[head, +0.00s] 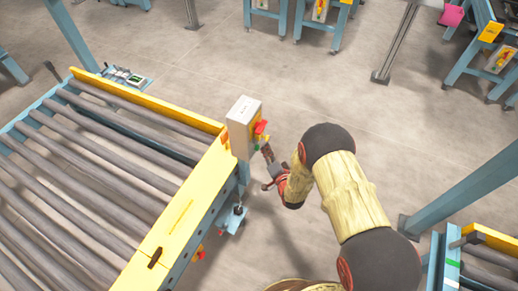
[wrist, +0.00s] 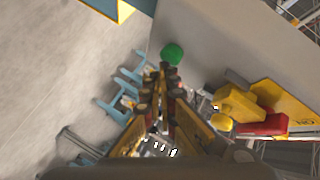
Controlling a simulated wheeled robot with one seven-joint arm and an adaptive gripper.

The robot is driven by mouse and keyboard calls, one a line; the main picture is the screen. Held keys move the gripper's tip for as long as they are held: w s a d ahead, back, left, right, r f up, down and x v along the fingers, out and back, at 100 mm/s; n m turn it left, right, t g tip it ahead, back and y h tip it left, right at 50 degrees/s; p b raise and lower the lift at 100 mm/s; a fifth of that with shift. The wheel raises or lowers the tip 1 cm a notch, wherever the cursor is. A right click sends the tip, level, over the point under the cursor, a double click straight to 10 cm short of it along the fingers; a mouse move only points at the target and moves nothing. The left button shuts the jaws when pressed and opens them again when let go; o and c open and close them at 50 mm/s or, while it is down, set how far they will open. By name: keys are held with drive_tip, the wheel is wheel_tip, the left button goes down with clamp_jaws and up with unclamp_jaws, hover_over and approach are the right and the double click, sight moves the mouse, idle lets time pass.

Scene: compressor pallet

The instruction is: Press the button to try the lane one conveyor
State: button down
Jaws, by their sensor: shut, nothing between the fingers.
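A grey control box (head: 243,125) stands on the yellow side rail at the right corner of the roller conveyor (head: 180,200). In the wrist view the box's grey face (wrist: 215,45) carries a round green button (wrist: 172,54). A red and yellow switch (head: 260,131) is on the box; in the wrist view the switch (wrist: 245,112) is right of my fingers. My gripper (head: 266,150) is shut and empty, right beside the box. In the wrist view my fingertips (wrist: 167,68) are just below the green button in the picture. I cannot tell whether they touch it.
A small panel (head: 125,77) sits at the conveyor's far end. A blue post (head: 465,190) and another conveyor (head: 485,255) stand at the right. Blue stands (head: 320,20) are at the back. Open floor (head: 330,90) lies behind the box.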

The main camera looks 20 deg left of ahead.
drive_tip(key=shift+a, duration=0.55)
idle(0.4)
idle(0.4)
drive_tip(key=shift+d, duration=0.95)
drive_tip(key=d, duration=0.5)
drive_tip(key=shift+s, duration=0.25)
idle(0.5)
